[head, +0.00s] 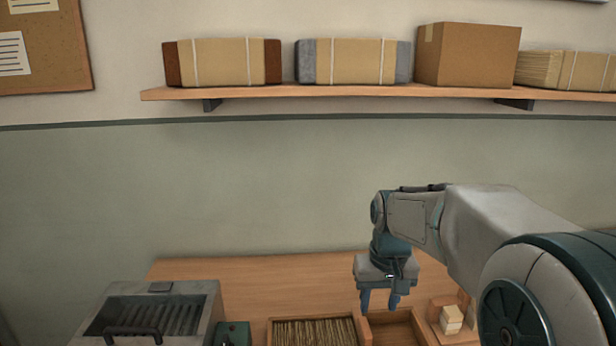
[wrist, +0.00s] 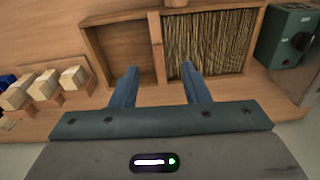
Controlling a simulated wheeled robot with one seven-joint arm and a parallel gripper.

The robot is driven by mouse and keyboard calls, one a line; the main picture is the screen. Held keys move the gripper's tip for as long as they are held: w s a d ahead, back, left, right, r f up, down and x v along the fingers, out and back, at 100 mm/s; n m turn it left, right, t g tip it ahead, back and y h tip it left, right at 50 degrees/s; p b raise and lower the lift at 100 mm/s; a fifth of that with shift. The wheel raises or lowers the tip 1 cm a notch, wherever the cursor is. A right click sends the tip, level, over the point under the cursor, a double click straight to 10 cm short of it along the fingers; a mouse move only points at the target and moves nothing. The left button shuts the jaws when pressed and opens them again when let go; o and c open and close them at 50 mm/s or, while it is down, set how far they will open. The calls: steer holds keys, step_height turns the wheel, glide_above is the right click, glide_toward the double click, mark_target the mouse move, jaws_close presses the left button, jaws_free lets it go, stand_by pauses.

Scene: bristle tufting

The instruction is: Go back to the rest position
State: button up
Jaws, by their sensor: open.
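My gripper (head: 379,299) points down above the workbench (head: 240,268), over a wooden tray with two compartments. In the wrist view its two blue fingers (wrist: 156,84) stand apart with nothing between them. The tray's one compartment (wrist: 118,50) looks empty. The other is filled with thin tan strands or sticks (wrist: 212,42), which also show in the head view (head: 314,331). The fingertips appear near the divider between the compartments; their height above it is hard to tell.
Several pale blocks (wrist: 42,86) stand on a wooden holder beside the tray. A green box (wrist: 288,36) and a grey metal machine with a slatted top (head: 152,312) are at the other side. A wall shelf (head: 340,91) holds bundles and a cardboard box (head: 467,55).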

steer(key=s+f+t, duration=0.2)
steer(key=s, duration=1.4)
steer(key=shift+s+d+m, duration=0.15)
steer(key=shift+s+m, duration=0.15)
steer(key=shift+s, duration=0.1)
